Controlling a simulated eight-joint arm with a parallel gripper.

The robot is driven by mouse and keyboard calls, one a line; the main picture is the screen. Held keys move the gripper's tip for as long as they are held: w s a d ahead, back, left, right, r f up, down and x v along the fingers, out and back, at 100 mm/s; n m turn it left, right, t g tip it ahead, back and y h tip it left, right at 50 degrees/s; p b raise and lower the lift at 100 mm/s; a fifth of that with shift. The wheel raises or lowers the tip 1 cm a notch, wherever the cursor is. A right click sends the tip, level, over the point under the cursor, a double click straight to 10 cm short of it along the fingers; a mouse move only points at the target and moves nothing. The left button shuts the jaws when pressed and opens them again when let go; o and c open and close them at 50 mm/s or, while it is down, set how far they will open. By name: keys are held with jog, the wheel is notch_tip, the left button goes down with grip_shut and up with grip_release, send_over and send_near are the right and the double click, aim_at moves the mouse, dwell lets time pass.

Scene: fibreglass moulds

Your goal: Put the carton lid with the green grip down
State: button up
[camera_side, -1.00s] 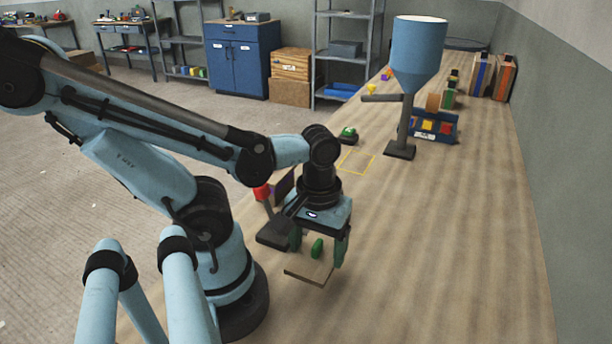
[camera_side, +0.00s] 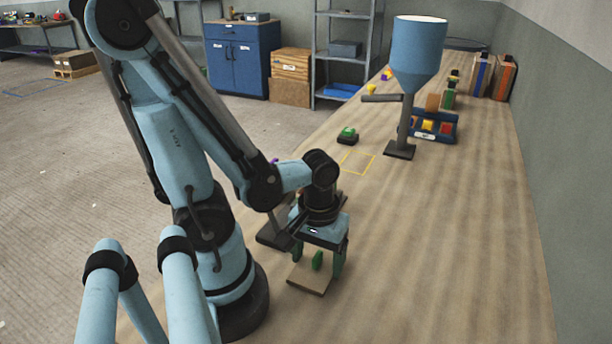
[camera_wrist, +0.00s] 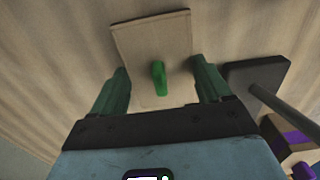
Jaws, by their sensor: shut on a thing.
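The carton lid (camera_side: 302,281) is a flat tan plate with an upright green grip (camera_side: 317,261) on it. In the side view it is under my gripper (camera_side: 316,259), low over the bench; I cannot tell if it touches the wood. In the wrist view the lid (camera_wrist: 150,38) lies between and beyond the two green fingers of my gripper (camera_wrist: 161,88), with the green grip (camera_wrist: 159,78) between them. My gripper is shut on the lid, with the fingers on either side; the exact contact is hard to see.
A dark stand base (camera_side: 272,236) is close to the left of my gripper; it also shows in the wrist view (camera_wrist: 262,74) with its rod. A yellow outline (camera_side: 358,162), a dark block with a green top (camera_side: 347,136) and a blue hopper (camera_side: 418,55) stand farther back.

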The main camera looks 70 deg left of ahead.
aim_at(317, 256)
jog(key=shift+f, duration=0.2)
jog(key=o, duration=1)
jog(key=shift+c, duration=0.2)
jog(key=shift+r, duration=5.95)
jog(key=w+d+r+m+t, duration=0.1)
jog(key=w+m+t, duration=0.6)
jog(key=w+m, duration=0.2)
jog(key=shift+w+d+r, duration=0.3)
jog(key=shift+w+d, duration=0.05)
jog(key=shift+w, duration=0.65)
